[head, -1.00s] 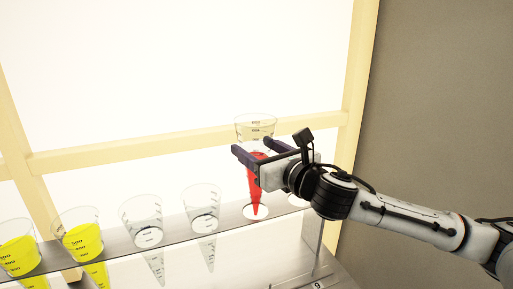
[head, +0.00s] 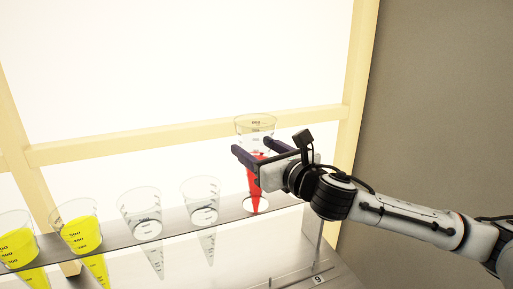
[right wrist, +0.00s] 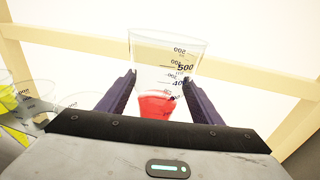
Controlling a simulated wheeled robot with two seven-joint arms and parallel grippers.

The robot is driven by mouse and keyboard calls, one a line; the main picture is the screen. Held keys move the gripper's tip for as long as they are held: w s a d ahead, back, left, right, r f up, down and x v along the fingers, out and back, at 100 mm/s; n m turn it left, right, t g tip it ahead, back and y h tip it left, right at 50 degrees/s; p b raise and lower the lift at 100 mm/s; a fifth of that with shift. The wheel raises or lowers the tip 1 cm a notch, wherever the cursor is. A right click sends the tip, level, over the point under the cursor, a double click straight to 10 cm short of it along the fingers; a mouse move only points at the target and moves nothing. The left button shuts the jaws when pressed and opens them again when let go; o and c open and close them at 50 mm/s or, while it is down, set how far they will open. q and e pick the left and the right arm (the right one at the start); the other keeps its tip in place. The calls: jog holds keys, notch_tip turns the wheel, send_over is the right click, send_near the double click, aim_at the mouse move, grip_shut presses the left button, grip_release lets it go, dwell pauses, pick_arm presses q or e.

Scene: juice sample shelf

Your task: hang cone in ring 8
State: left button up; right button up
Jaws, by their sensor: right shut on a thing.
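A clear graduated cone with red liquid in its lower part (head: 256,128) hangs upright, tip down, in my right gripper (head: 253,149). In the right wrist view the same cone (right wrist: 165,65) sits between the two dark fingers of the gripper (right wrist: 162,82), which is shut on it. In the head view the cone's tip lies over a white round ring opening (head: 249,206) near the right end of the grey shelf (head: 175,222). I cannot tell whether the tip has entered the opening. The ring's number does not show. My left gripper is not in view.
Left of the held cone, two empty clear cones (head: 201,192) and (head: 140,203) hang in the shelf. Farther left hang two cones with yellow liquid (head: 82,236) and (head: 14,246). A small label "9" (head: 319,280) shows at the lower right. A pale yellow frame bar (head: 130,147) runs behind.

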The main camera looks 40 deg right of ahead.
aim_at(259, 197)
jog(key=shift+f+b, duration=1.05)
jog(key=shift+f, duration=0.5)
jog(key=shift+p, duration=0.3)
dwell(0.3)
jog(key=shift+f, duration=0.2)
jog(key=shift+f+b, duration=0.55)
jog(key=shift+f, duration=0.1)
jog(key=shift+f+b, duration=2.25)
jog(key=shift+f, duration=1.05)
jog(key=shift+p, duration=0.3)
jog(key=shift+f+b, duration=0.55)
jog(key=shift+f, duration=0.35)
dwell(0.4)
